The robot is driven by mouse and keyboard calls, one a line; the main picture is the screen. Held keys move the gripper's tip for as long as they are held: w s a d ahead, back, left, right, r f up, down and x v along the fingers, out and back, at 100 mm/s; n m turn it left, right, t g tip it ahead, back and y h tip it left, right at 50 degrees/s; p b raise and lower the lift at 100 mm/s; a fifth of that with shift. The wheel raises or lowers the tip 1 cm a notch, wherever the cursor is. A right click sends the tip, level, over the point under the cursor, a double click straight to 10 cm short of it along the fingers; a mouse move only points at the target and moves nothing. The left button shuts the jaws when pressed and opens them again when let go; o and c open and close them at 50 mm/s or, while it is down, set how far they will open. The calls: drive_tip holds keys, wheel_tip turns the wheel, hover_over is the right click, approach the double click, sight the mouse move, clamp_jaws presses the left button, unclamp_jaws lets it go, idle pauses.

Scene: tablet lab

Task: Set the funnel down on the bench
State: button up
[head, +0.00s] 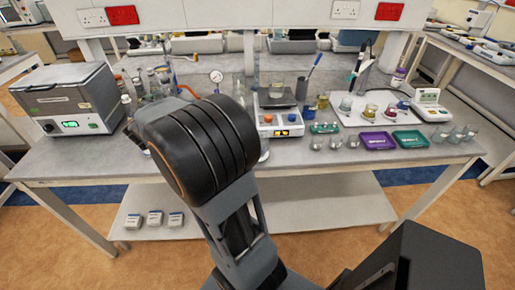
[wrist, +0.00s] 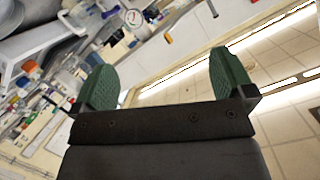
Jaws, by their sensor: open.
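My gripper (wrist: 163,88) is open in the wrist view, with its two green-padded fingers wide apart and nothing between them. In the head view my own arm stands in front of the bench's middle, and the gripper itself does not show there. The bench (head: 85,158) is a long grey-topped table crowded with lab ware. I cannot make out the funnel for certain in either view. My arm hides part of the bench top around its middle left.
A grey box instrument (head: 75,98) stands at the bench's left end. A balance (head: 279,124) stands right of my arm. A purple tray (head: 377,142), a green tray (head: 410,141) and several glass beakers (head: 456,134) are on the right. The front left strip looks clear.

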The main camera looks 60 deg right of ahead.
drive_tip(key=s+d+f+m+g+h, duration=0.2)
drive_tip(key=s+d+f+m+g, duration=0.2)
drive_tip(key=s+d+m+g, duration=0.25)
drive_tip(key=m+g+y, duration=0.3)
drive_tip(key=m+g, duration=0.1)
drive_tip(key=g, duration=0.9)
approach(268, 137)
drive_tip(key=shift+t, duration=0.25)
drive_tip(key=shift+p+x, duration=0.95)
drive_tip(key=shift+x, duration=2.4)
drive_tip(key=shift+w+d+f, duration=0.1)
drive_tip(key=shift+w+f, duration=0.05)
drive_tip(key=c, duration=1.1)
